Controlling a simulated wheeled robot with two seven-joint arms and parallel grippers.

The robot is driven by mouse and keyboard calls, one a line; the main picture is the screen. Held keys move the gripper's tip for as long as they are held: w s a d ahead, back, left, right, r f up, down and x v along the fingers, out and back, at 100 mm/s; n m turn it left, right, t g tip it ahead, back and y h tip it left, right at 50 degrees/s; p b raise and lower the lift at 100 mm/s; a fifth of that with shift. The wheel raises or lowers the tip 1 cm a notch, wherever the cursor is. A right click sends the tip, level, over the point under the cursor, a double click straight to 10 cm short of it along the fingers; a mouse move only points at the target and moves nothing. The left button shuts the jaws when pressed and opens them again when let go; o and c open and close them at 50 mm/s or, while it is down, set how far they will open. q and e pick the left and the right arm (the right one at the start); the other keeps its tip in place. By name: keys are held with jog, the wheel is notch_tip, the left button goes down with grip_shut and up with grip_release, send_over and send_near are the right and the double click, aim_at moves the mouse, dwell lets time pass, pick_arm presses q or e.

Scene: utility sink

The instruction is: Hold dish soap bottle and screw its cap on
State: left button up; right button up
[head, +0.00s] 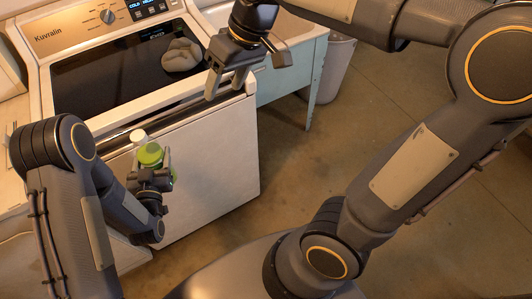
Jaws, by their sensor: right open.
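The green dish soap bottle (150,155) is in front of the washing machine, between the fingers of my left gripper (150,175). The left gripper appears shut on it, and its lower part is mostly hidden by the gripper. A small white piece (138,136) shows just above and behind the green part; I cannot tell whether it is the cap or whether it touches the bottle. My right gripper (227,84) is open and empty, pointing down over the washer's front right edge, above and to the right of the bottle.
A white washing machine (215,150) with a dark lid fills the left and middle. A grey lumpy item (181,55) lies on its lid. A pale blue-green utility sink (290,75) and a bin (335,65) stand behind. The floor (300,180) is clear.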

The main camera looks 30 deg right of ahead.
jog(key=s+d+f+m+t, duration=0.2)
jog(key=s+f, duration=0.2)
jog(key=s, duration=0.4)
jog(key=s+d+f+m+t, duration=0.1)
jog(key=s+f, duration=0.3)
jog(key=s, duration=0.4)
jog(key=shift+s+d+m+t+h, duration=0.4)
jog(key=shift+m+t, duration=0.1)
jog(key=shift+m, duration=0.4)
jog(key=shift+f, duration=0.1)
